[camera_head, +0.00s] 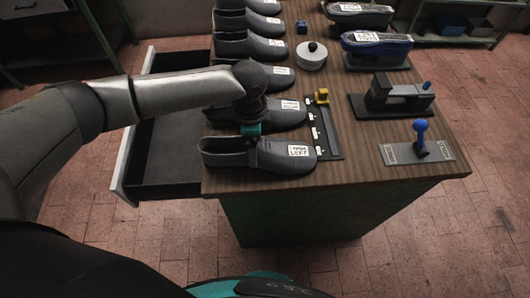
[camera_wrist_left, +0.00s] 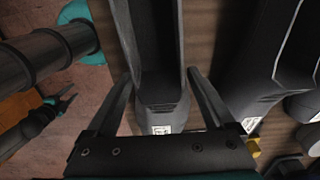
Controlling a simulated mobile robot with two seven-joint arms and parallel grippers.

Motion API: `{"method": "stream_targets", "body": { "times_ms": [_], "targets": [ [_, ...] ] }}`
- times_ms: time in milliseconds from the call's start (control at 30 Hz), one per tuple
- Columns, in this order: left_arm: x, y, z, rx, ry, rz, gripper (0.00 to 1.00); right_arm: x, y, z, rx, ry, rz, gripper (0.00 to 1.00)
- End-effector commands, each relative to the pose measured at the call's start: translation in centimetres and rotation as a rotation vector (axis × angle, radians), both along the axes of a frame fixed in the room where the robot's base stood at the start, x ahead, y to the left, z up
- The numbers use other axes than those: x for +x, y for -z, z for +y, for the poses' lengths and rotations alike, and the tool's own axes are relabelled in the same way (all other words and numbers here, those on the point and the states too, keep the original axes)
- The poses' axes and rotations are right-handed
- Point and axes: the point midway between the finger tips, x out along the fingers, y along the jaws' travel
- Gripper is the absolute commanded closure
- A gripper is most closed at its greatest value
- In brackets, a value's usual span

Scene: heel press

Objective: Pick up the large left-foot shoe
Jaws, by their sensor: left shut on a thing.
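The large left-foot shoe (camera_head: 221,153) is dark grey, with a white label on its toe that appears to read LEFT. It lies nearest along the left edge of the bench top, toe to the right. My left gripper (camera_head: 249,133) is over it from above. In the left wrist view my left gripper (camera_wrist_left: 163,90) has one finger on each side of the shoe (camera_wrist_left: 160,88) and is shut on it. No clear gap shows beneath the shoe. A small dark pronged shape at the left of that view looks like my right gripper (camera_wrist_left: 66,99); its opening is unclear.
Several similar grey shoes stand in a row behind, the nearest one (camera_head: 289,113) close by. A gauge strip with a yellow block (camera_head: 322,96) lies right of the toes. A blue-knobbed fixture (camera_head: 420,139) and a press-like device (camera_head: 394,96) stand farther right. An open drawer (camera_head: 160,150) sticks out left.

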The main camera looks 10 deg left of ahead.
Motion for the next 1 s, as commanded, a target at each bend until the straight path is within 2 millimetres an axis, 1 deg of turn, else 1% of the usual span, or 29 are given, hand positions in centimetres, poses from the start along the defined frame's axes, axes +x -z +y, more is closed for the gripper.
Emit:
{"method": "stream_targets", "body": {
  "times_ms": [367, 467, 567, 667, 767, 1000],
  "targets": [
    [0.2, -0.3, -0.1, -0.003, 0.000, -0.004, 1.00, 0.0, 0.0, 0.0, 0.000, 0.000, 0.000, 0.50],
    [0.2, -0.7, -0.1, -0.003, 0.000, -0.004, 1.00, 0.0, -0.1, 0.0, 0.000, 0.000, 0.000, 0.50],
    [0.2, -1.7, -0.1, -0.005, -0.001, -0.006, 1.00, 0.0, -0.2, 0.0, 0.000, 0.000, 0.000, 0.50],
    [0.2, -3.2, 0.0, -0.003, -0.001, -0.007, 1.00, 0.0, -0.5, 0.0, 0.000, 0.001, 0.000, 0.50],
    [0.2, -5.5, -0.1, -0.004, 0.001, -0.007, 1.00, 0.0, -0.7, 0.0, 0.000, 0.001, 0.000, 0.50],
    [0.2, -12.5, 0.0, -0.004, 0.001, -0.010, 1.00, 0.0, -1.3, 0.0, 0.000, 0.001, 0.000, 0.50]
  ]
}}
